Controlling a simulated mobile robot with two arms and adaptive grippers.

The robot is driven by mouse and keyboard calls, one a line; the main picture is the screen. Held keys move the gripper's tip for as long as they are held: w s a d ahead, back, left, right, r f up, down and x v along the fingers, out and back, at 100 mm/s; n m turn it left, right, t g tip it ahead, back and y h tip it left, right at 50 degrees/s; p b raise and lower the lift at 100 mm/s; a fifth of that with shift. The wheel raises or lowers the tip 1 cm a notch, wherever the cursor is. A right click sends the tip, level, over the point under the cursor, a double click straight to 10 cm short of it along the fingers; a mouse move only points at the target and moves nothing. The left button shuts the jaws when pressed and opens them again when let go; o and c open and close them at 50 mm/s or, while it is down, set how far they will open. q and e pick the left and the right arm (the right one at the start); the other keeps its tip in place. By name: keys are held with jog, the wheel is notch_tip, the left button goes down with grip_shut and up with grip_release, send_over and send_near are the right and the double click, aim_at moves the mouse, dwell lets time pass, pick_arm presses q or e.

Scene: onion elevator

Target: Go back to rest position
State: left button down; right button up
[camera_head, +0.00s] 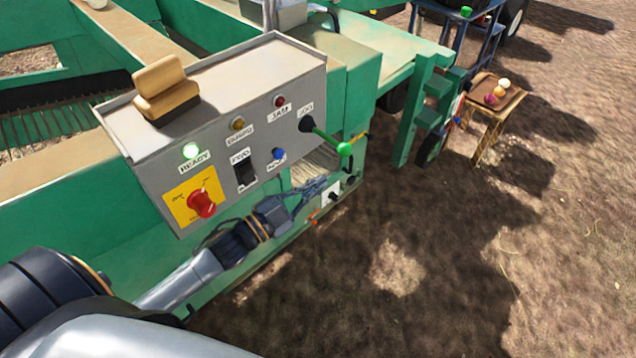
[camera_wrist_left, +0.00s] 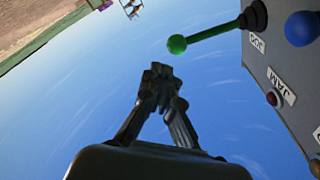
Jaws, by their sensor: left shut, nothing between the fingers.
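My left gripper (camera_head: 314,188) is shut and empty, below the grey control box (camera_head: 226,136) and in front of the green machine side. In the left wrist view its closed fingers (camera_wrist_left: 158,86) stand against blue sky, apart from the green-knobbed lever (camera_wrist_left: 178,44). In the head view that lever (camera_head: 330,139) sticks out at the box's right end, above the gripper. A red rotary knob (camera_head: 201,204) sits on a yellow plate. My right gripper is not in view.
A black switch (camera_head: 245,172) and a blue button (camera_head: 278,154) are on the box face. The green machine frame (camera_head: 75,232) runs behind my left arm. Open soil (camera_head: 420,270) lies to the right. A small wooden table (camera_head: 496,107) with onions stands farther off.

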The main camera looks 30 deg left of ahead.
pick_arm(q)
jog(key=s+a+f+n+g+y, duration=0.1)
jog(key=a+f+n+y, duration=0.1)
jog(key=f, duration=0.7)
jog(key=s+a+f+n+g+y, duration=0.1)
jog(key=a+f+n+g+y, duration=0.15)
jog(key=f, duration=0.65)
jog(key=s+a+f+n+g+y, duration=0.15)
jog(key=s+f, duration=0.25)
jog(key=f, duration=0.4)
jog(key=s+a+f+n+g+y, duration=0.15)
jog(key=s+f, duration=0.25)
jog(key=f, duration=0.5)
jog(key=s+d+f+n+g, duration=0.1)
jog(key=s+d+f+g, duration=0.1)
jog(key=s+f, duration=0.4)
jog(key=s+d+f+n+g, duration=0.1)
jog(key=s+f+g, duration=0.3)
jog(key=s, duration=1.1)
jog(key=s+d+f+n+g, duration=0.1)
jog(key=s+d+f+g, duration=0.2)
jog(key=s+f, duration=0.5)
jog(key=shift+s+d+f+g+y, duration=0.2)
jog(key=shift+s+g+y, duration=0.2)
jog(key=shift+s, duration=0.75)
